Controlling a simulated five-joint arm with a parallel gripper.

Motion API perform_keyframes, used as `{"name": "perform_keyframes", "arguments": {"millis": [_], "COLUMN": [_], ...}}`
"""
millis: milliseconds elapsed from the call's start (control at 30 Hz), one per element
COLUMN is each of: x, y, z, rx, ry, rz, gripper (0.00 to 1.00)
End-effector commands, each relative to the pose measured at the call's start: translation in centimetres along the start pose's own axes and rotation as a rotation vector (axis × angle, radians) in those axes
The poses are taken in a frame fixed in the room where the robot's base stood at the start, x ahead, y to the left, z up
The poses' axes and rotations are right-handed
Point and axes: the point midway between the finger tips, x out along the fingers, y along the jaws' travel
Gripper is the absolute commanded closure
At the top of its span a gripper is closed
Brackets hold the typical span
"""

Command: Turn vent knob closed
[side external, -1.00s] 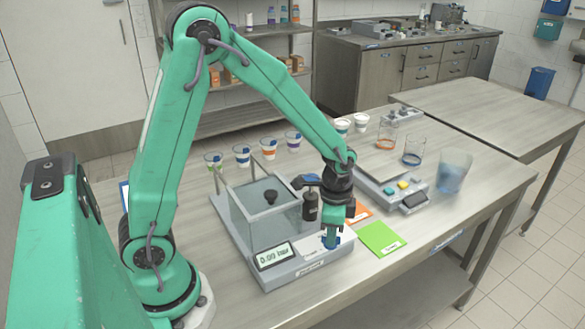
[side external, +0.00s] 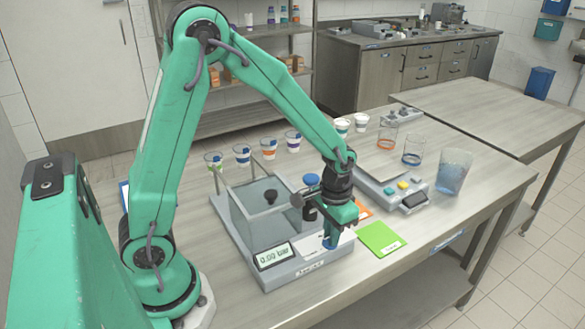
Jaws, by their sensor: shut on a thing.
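The vacuum unit (side external: 305,272) stands on the bench with a clear chamber (side external: 262,225) and a display (side external: 275,256) reading 0.00 bar. The blue vent knob (side external: 330,243) is at the front right of the unit's top panel, mostly covered by my fingers. My gripper (side external: 330,237) points down and is shut on the knob. The knob's pointer and exact angle are hidden. A dark cylinder (side external: 309,212) with a blue cap (side external: 311,179) stands just behind my gripper, beside the chamber.
Green (side external: 381,238) and orange (side external: 362,210) cards lie right of the unit. A scale (side external: 393,190), two glass beakers and a clear cup of blue liquid (side external: 454,172) stand farther right. Several small cups (side external: 242,154) line the back. The bench's front right is clear.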

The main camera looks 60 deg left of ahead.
Motion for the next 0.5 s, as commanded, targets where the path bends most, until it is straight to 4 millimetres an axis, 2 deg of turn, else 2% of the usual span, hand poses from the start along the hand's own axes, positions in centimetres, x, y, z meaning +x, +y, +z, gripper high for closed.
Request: {"name": "perform_keyframes", "arguments": {"millis": [400, 433, 500], "x": [-0.05, -0.05, -0.05], "y": [0.00, 0.00, 0.00], "z": [0.00, 0.00, 0.00], "rx": [-0.014, -0.014, -0.014], "ry": [0.000, 0.000, 0.000], "rz": [0.000, 0.000, 0.000], "gripper": [1.00, 0.87, 0.73]}}
